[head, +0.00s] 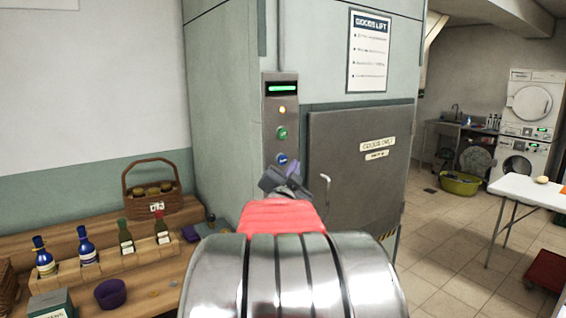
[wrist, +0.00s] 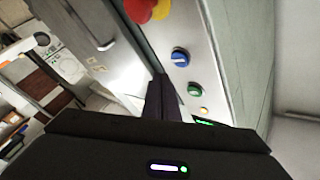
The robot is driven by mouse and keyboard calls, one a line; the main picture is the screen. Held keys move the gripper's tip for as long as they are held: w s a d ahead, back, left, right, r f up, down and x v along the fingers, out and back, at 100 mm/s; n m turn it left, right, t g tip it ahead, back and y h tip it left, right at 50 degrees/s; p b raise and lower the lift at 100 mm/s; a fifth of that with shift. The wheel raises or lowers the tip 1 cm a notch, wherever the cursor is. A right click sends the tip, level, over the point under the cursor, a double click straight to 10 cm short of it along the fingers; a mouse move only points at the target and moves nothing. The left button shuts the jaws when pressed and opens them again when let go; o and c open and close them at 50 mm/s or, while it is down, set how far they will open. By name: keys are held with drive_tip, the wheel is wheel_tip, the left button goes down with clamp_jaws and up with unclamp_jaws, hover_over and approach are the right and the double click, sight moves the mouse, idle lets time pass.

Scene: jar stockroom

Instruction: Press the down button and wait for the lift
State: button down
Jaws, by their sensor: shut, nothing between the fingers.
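The lift's control panel (head: 269,120) is a tall metal strip left of the lift door (head: 350,190). It has a lit green display (head: 283,88), a glowing orange lamp (head: 282,110), a green button (head: 281,133) and a blue button (head: 281,159) below it. Marks on the buttons are too small to read. The grey lift door is closed. My gripper (head: 289,172) is shut and empty, just below the blue button in the head view. In the wrist view its fingers (wrist: 159,88) are beside the blue button (wrist: 180,57) and green button (wrist: 194,90); contact is not visible.
A red knob (wrist: 139,8) on yellow sits farther along the panel in the wrist view. A door handle (head: 326,187) juts out close to my arm. A wooden shelf (head: 150,278) with bottles stands left. A white table (head: 530,190) stands right; open tiled floor lies between.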

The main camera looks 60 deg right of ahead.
drive_tip(key=s, duration=0.1)
drive_tip(key=s+a, duration=0.1)
drive_tip(key=shift+s+a, duration=0.2)
drive_tip(key=shift+s, duration=0.1)
drive_tip(key=shift+w, duration=0.1)
idle(0.5)
drive_tip(key=w+a+f+n+t+y, duration=0.3)
drive_tip(key=w+a+n+y, duration=0.15)
drive_tip(key=w+a, duration=0.5)
drive_tip(key=w+a+f+n+t+y, duration=0.2)
drive_tip(key=w+a+f+n+y, duration=0.3)
drive_tip(key=a, duration=0.8)
drive_tip(key=w+a+f+n+y, duration=0.2)
drive_tip(key=a+f+n+y, duration=0.1)
drive_tip(key=a, duration=0.9)
drive_tip(key=s+a+f+n+g+y, duration=0.2)
drive_tip(key=s+a, duration=0.5)
drive_tip(key=a, duration=0.4)
drive_tip(key=s+a+f+n+g+y, duration=0.3)
drive_tip(key=s+a+f+n, duration=0.4)
drive_tip(key=a, duration=0.4)
drive_tip(key=shift+s+a+f+y, duration=0.15)
drive_tip(key=shift+s+f+y, duration=0.4)
drive_tip(key=shift+s+f, duration=0.3)
